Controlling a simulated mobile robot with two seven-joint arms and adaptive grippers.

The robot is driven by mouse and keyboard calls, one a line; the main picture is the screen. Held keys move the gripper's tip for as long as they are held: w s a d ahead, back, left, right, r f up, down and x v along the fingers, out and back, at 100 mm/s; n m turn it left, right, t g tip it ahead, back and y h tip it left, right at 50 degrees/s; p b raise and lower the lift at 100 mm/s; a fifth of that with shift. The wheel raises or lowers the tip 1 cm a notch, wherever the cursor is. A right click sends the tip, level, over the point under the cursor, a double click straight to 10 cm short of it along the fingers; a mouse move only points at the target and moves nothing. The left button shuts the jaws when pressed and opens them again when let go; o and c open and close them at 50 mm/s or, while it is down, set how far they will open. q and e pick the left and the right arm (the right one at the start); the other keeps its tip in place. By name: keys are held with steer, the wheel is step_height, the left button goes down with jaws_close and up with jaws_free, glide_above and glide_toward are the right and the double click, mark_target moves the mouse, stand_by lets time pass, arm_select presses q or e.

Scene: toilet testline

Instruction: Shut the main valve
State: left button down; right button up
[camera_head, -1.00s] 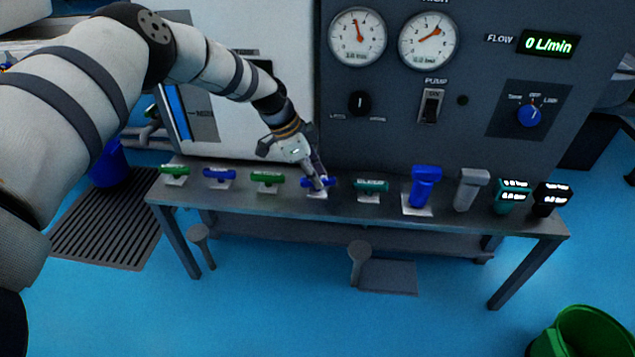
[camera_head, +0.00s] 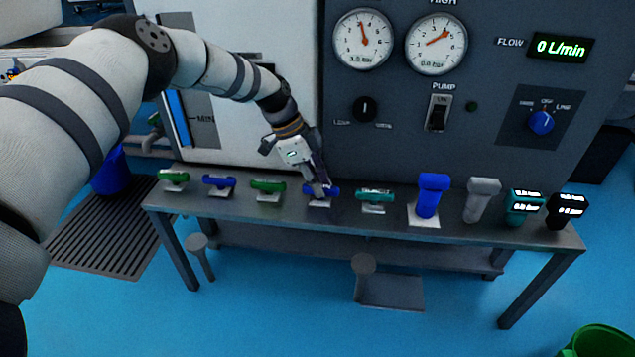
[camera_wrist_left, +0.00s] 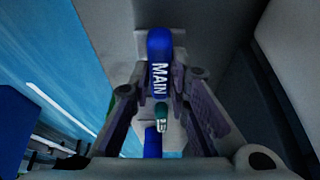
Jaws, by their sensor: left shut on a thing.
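The main valve has a blue lever handle (camera_head: 333,190) on a white base near the middle of the bench (camera_head: 460,226). My left gripper (camera_head: 319,187) reaches down onto this handle from above and is shut on it. In the left wrist view, the blue handle (camera_wrist_left: 160,68) carries the word MAIN and lies between the fingers of my left gripper (camera_wrist_left: 165,110). The fingers hide part of the handle in the head view. My right gripper is not in view.
Green (camera_head: 268,186) and blue (camera_head: 219,182) valves stand left of it, a teal valve (camera_head: 375,195) right of it. A tall blue fitting (camera_head: 431,196) stands further right. The panel (camera_head: 400,110) behind has gauges, a pump switch (camera_head: 438,112) and a flow display (camera_head: 560,47) reading 0 L/min.

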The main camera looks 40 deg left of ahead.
arm_select(q)
steer(key=c, duration=1.5)
jaws_free()
steer(key=v, duration=1.2)
